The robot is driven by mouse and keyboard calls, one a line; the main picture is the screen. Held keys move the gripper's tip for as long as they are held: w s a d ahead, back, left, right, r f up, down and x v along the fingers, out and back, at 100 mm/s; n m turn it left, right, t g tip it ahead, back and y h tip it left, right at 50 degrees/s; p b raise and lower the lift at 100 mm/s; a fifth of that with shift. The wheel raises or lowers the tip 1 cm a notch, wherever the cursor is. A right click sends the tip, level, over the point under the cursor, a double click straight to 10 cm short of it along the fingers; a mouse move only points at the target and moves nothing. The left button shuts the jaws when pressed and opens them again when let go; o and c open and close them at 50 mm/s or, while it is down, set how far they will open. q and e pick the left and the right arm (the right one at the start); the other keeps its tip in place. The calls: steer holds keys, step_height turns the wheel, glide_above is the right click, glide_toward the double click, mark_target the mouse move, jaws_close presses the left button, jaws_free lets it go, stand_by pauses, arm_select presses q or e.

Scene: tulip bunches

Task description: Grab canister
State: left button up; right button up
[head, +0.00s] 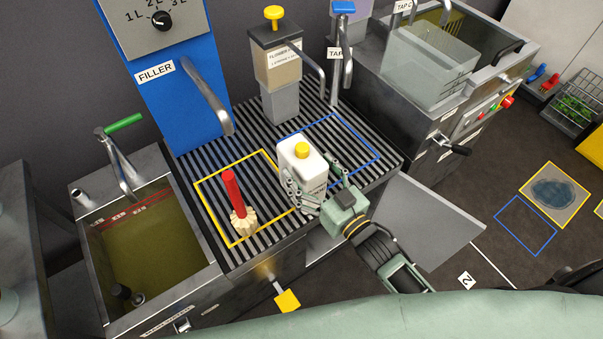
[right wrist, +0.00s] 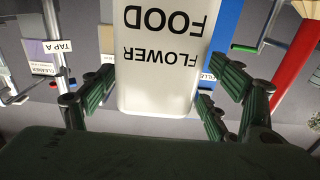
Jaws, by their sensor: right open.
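The canister (head: 301,167) is a white bottle with a yellow cap. It stands on the dark slatted rack, between the yellow and blue outlined squares. In the right wrist view the canister (right wrist: 160,70) fills the middle, and its label reads FLOWER FOOD, upside down. My right gripper (head: 317,183) is at the canister's front right side. Its green padded fingers (right wrist: 155,85) are spread, one on each side of the canister, with small gaps visible. My left gripper is not in view.
A red-handled brush (head: 234,203) stands upright in the yellow square, left of the canister. A blue filler (head: 168,80) with a metal spout and a dispenser with a yellow knob (head: 277,70) stand behind. A sink of murky water (head: 150,245) lies left.

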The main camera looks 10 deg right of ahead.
mark_target(302, 158)
steer(key=x, duration=0.3)
steer(key=shift+w, duration=0.35)
steer(key=shift+w+f, duration=0.1)
steer(key=shift+w, duration=0.05)
steer(key=shift+c, duration=0.5)
steer(key=c, duration=0.6)
jaws_close()
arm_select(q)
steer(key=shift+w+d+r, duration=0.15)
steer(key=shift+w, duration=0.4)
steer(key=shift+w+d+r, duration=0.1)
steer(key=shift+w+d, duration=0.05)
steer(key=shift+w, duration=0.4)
arm_select(e)
steer(key=shift+w+r, duration=0.1)
steer(key=shift+r, duration=0.25)
